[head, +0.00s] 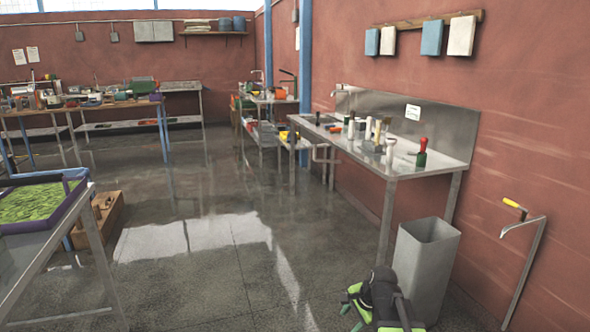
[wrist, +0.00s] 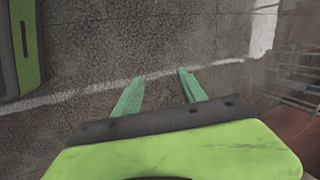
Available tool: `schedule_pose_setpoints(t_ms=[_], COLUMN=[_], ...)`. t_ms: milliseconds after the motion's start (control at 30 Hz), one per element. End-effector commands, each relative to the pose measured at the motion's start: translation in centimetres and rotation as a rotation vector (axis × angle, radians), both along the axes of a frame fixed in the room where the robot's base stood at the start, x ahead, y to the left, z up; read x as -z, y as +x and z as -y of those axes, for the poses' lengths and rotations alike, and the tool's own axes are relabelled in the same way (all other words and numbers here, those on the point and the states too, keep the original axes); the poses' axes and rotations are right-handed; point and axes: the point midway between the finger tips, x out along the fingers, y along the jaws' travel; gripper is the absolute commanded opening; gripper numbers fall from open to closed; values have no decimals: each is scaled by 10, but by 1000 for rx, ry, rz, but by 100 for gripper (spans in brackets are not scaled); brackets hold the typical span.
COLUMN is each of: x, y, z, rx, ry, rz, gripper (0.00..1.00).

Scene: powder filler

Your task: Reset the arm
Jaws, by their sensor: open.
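My gripper shows in the wrist view (wrist: 160,77) with its two green fingers apart and nothing between them. Below the fingers is bare grey floor (wrist: 100,60) with a pale line across it.
A tall grey bin (head: 425,268) stands close to my arm. A steel sink bench (head: 400,172) with bottles and tools is along the right wall. A wall tap pipe (head: 530,250) is at far right. A steel table (head: 85,225) is at left. The middle floor is clear.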

Motion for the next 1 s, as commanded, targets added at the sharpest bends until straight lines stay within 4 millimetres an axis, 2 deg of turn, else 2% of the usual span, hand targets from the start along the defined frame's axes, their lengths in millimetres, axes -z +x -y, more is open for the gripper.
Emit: schedule_pose_setpoints(t_ms=[33, 100, 133, 167, 300, 467, 500, 533, 767, 900, 1000], x=[3, 8, 10, 12, 16, 17, -4, -16, -89, -145, -178], y=[-18, -44, -54, -64, -99, -118, -118, -117, -117, -117, -117], z=[-25, -48, -51, -51, -29, -18, -18, -18, -18, -18, -18], rx=[-122, -326, -407, -481, -778, -1113, -1134, -1130, -1126, -1124, -1124], ry=[-47, -134, -169, -199, -312, -362, -365, -365, -363, -364, -364], rz=[-14, -42, -53, -66, -132, -171, -165, -164, -163, -162, -162], gripper=[49, 49, 49, 49, 49, 49, 49, 49, 49, 49, 49])
